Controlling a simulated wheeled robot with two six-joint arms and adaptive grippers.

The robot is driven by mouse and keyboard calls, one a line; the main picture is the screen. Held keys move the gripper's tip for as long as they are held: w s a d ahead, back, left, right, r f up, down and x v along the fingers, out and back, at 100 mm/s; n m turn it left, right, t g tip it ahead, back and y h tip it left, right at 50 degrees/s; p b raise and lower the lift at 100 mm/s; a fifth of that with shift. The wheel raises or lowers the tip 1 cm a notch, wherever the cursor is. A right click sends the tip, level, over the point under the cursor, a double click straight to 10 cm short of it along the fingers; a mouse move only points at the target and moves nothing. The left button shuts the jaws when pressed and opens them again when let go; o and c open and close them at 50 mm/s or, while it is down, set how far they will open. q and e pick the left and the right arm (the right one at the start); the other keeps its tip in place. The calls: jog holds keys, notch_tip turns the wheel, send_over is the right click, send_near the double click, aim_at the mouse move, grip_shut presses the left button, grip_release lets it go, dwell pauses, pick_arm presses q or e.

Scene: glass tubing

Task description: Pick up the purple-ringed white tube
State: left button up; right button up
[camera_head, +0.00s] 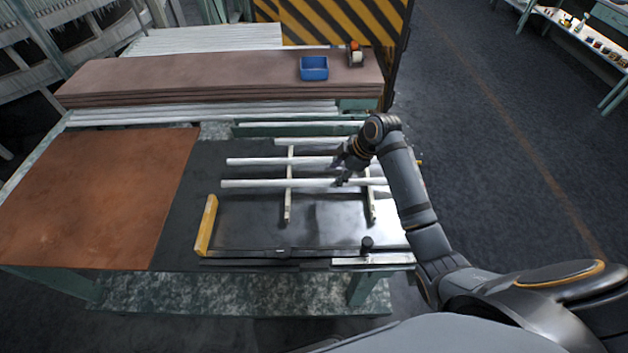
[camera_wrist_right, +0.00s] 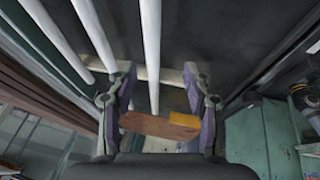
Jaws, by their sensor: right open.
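Several plain white tubes lie side by side across two pale rack bars on the dark bench: a nearest tube (camera_head: 250,184), a middle tube (camera_head: 262,162) and a farther one (camera_head: 310,142). I cannot make out a purple ring on any of them. My right gripper (camera_head: 342,170) is over the tubes, near their right part, and partly hides them. In the right wrist view its jaws (camera_wrist_right: 160,88) are open, and the rightmost tube (camera_wrist_right: 151,45) runs into the space between them. I cannot tell whether they touch it. My left gripper is not in view.
The rack bars (camera_head: 288,205) stick out towards me. A yellow block (camera_head: 206,226) stands left of the rack, beside a copper-coloured sheet (camera_head: 100,195). Stacked brown boards (camera_head: 200,85) carrying a blue bin (camera_head: 314,68) lie behind. A black knob (camera_head: 367,244) stands at the front edge.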

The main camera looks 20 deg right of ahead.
aim_at(320, 181)
jog(key=w+a+f, duration=0.2)
jog(key=shift+a+f, duration=0.25)
jog(key=shift+f, duration=0.1)
jog(key=shift+w+a+f+p, duration=0.15)
jog(key=shift+w+f+p, duration=0.45)
jog(key=shift+p, duration=0.55)
jog(key=x, duration=0.3)
jog(key=shift+s+d+f+p, duration=0.15)
jog(key=shift+d+p, duration=0.05)
jog(key=shift+p, duration=0.1)
jog(key=shift+f, duration=0.1)
jog(key=shift+a, duration=0.1)
jog(key=shift+c, duration=2)
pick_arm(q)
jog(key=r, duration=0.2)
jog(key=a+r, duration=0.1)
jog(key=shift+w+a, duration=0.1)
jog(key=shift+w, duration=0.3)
pick_arm(e)
grip_shut()
